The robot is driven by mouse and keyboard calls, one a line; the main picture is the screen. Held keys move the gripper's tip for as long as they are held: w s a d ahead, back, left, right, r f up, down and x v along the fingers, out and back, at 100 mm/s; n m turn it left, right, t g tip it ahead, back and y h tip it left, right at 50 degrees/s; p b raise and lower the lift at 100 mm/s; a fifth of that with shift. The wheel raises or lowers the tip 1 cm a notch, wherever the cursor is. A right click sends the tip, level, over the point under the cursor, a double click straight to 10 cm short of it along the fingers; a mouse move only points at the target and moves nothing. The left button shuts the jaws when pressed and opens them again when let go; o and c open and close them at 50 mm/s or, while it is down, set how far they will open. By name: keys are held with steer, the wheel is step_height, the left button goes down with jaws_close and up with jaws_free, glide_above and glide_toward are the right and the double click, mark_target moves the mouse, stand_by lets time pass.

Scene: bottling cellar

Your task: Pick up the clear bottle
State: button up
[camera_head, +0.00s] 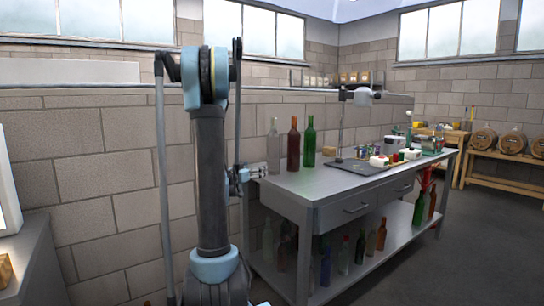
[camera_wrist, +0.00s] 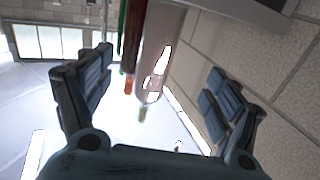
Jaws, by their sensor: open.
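The clear bottle (camera_head: 273,148) stands upright at the left end of the metal workbench (camera_head: 330,186), left of a brown-red bottle (camera_head: 293,145) and a green bottle (camera_head: 309,142). My gripper (camera_head: 257,171) is beside the bench's left end, close to the clear bottle's lower part. The wrist view is turned over; there the clear bottle (camera_wrist: 154,50) hangs neck-down between my open gripper (camera_wrist: 160,68) fingers, apparently beyond them. No contact shows. The red bottle (camera_wrist: 131,40) and green bottle (camera_wrist: 122,25) are just left of it.
A dark mat with a stand (camera_head: 358,166) and small items occupy the bench's middle and right. Several bottles stand on the lower shelf (camera_head: 380,248). A block wall (camera_head: 120,180) runs behind my arm. Barrels (camera_head: 484,139) sit on a wooden rack at the far right.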

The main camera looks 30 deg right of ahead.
mark_target(273, 141)
steer(key=x, duration=1.7)
steer(key=shift+r, duration=0.1)
steer(key=shift+c, duration=0.4)
jaws_close()
steer(key=shift+r, duration=5)
